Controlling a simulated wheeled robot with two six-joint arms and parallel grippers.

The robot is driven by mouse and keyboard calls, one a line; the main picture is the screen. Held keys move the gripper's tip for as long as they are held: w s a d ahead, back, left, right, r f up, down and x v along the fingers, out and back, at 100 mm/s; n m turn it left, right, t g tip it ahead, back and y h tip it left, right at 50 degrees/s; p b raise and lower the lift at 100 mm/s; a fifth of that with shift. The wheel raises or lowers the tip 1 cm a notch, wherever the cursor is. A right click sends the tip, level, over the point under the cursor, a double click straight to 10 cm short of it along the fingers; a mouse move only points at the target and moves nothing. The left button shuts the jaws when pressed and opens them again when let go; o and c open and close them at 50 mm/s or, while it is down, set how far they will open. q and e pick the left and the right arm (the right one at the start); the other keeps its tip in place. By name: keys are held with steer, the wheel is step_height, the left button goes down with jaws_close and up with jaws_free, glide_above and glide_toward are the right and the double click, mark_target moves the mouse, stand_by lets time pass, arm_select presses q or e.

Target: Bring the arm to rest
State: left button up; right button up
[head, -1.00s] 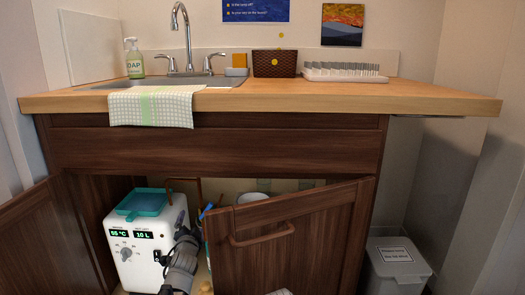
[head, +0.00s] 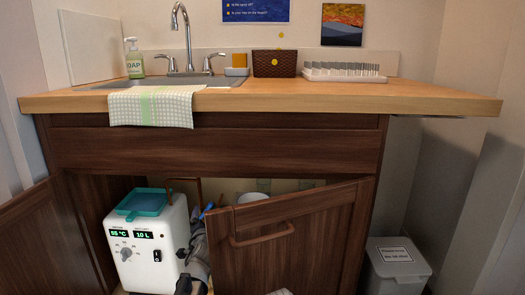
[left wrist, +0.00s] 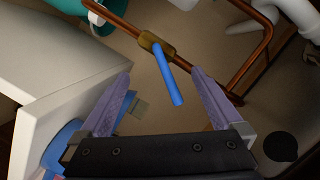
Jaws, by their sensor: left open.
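My left gripper (left wrist: 160,74) is open and empty in the left wrist view, its two purple-grey fingers spread apart. Beyond the fingertips is a valve with a blue lever (left wrist: 168,74) and a brass body (left wrist: 157,42) on a copper pipe (left wrist: 118,20). The lever appears between the fingers, with no visible contact. In the head view, my left arm shows low between the white boiler (head: 136,262) and the right cabinet door (head: 290,240); its gripper fingers are not clearly seen there. The blue lever (head: 208,209) shows just above that door's left edge.
The right cabinet door stands ajar with a bar handle (head: 262,236); the left door (head: 45,245) is open too. A wooden counter (head: 300,98) overhangs the cabinet. A teal tray (head: 142,202) tops the boiler. A grey bin (head: 397,268) stands at right.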

arm_select(q)
steer(key=s+a, duration=0.6)
steer(key=a, duration=0.1)
glide_toward(201, 210)
steer(key=w+d+f, duration=0.1)
steer(key=w+d, duration=0.1)
steer(key=w, duration=0.2)
steer(key=x, duration=0.3)
steer(key=shift+d+r, duration=0.1)
steer(key=shift+r, duration=0.05)
steer(key=shift+r+p, duration=0.2)
steer(key=shift+p, duration=0.1)
steer(key=shift+r+n+p, duration=0.2)
steer(key=shift+n+p, duration=0.15)
steer(key=shift+n, duration=0.35)
steer(key=shift+a+r+n+h+p, duration=0.35)
steer(key=shift+n+h+p, duration=0.2)
steer(key=shift+n, duration=0.35)
steer(key=shift+a+n+g, duration=0.3)
steer(key=shift+n, duration=0.1)
steer(key=shift+w+a+f+n+h+p, duration=0.15)
steer(key=shift+a+n+h+p, duration=0.1)
steer(key=shift+a+n+p, duration=0.15)
steer(key=shift+a+r+n+h, duration=0.25)
steer(key=shift+n+h, duration=0.15)
steer(key=shift+n, duration=0.5)
